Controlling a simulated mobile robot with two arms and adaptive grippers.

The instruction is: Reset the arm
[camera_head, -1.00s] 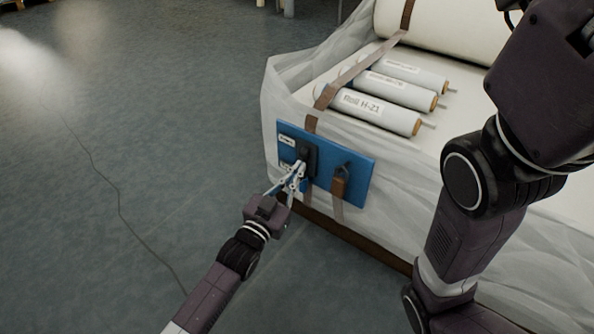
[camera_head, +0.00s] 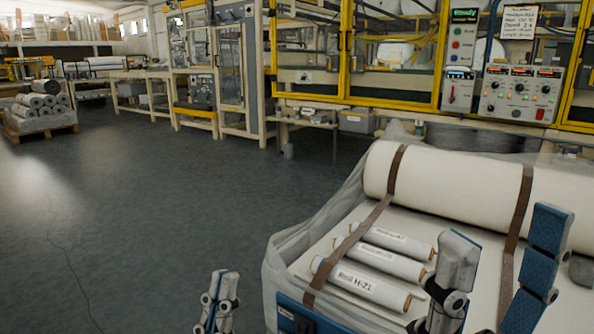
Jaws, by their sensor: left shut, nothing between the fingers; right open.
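My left gripper (camera_head: 219,276) is shut and empty at the bottom edge of the head view. Its fingers point up, left of the blue panel and apart from it in the picture. My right gripper (camera_head: 506,232) is open at the lower right, its two fingers spread wide and pointing up. It appears in front of the wrapped pallet load, with nothing between the fingers. The rest of both arms is out of view.
The load has a large strapped white roll (camera_head: 455,193) and three small labelled rolls, Roll H-21 (camera_head: 362,285) nearest. Only the top of the blue panel (camera_head: 300,318) shows. Caged yellow machinery (camera_head: 310,95) and a control box (camera_head: 520,92) stand behind.

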